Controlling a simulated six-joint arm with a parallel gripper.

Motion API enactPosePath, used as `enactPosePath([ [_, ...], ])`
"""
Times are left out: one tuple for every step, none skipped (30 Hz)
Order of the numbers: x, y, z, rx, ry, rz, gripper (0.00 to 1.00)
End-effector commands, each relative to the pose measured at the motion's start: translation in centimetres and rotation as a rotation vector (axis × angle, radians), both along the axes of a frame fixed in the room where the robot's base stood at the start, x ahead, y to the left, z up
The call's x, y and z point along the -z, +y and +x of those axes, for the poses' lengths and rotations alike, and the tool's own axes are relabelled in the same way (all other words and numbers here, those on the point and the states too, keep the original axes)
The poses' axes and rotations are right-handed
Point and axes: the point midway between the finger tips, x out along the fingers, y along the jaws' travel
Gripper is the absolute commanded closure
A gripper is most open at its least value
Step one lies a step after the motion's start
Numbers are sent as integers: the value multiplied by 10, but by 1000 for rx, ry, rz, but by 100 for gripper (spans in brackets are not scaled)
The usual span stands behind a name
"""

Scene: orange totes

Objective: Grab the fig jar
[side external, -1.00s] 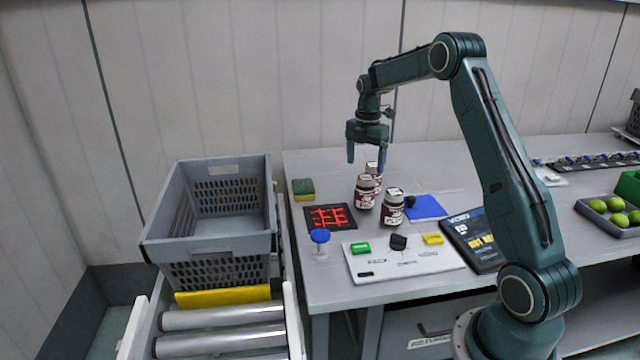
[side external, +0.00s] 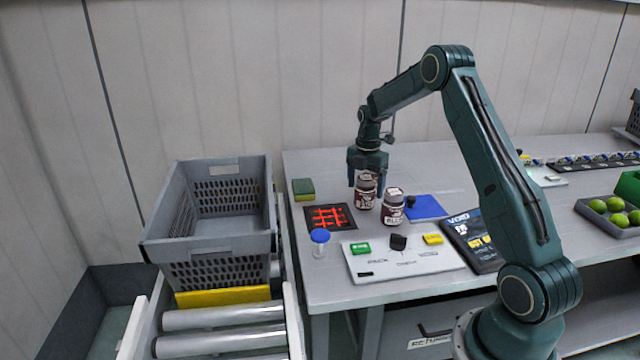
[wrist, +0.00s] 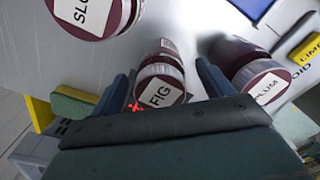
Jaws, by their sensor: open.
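In the side view this looks to be the left jar (side external: 364,198), directly under my gripper (side external: 366,182). My gripper (wrist: 166,86) is open, with one finger on each side of the jar. I cannot tell if either finger touches it.
The plum jar (wrist: 255,75) stands close to the right finger, and at right in the side view (side external: 392,208). Another jar, label partly cut off (wrist: 95,14), stands upper left. A red grid pad (side external: 330,217), sponge (side external: 303,189) and grey crate (side external: 208,240) lie left.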

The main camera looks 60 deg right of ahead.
Motion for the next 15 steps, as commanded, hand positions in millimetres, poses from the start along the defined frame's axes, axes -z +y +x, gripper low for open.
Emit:
enactPosePath([
  [6,0,0,0,1,1,21],
  [8,0,0,0,1,1,21],
  [11,0,0,0,1,1,21],
  [13,0,0,0,1,1,21],
  [15,0,0,0,0,1,21],
  [16,0,0,0,0,1,21],
  [16,0,0,0,0,0,21],
  [17,0,0,0,0,0,21],
  [17,0,0,0,-1,0,21],
  [17,0,0,0,-1,0,21],
  [17,0,0,0,-1,0,21],
  [17,0,0,0,-1,0,21],
  [16,0,0,0,-1,0,21],
  [16,0,0,0,-1,0,21],
  [16,0,0,0,-1,0,21],
])
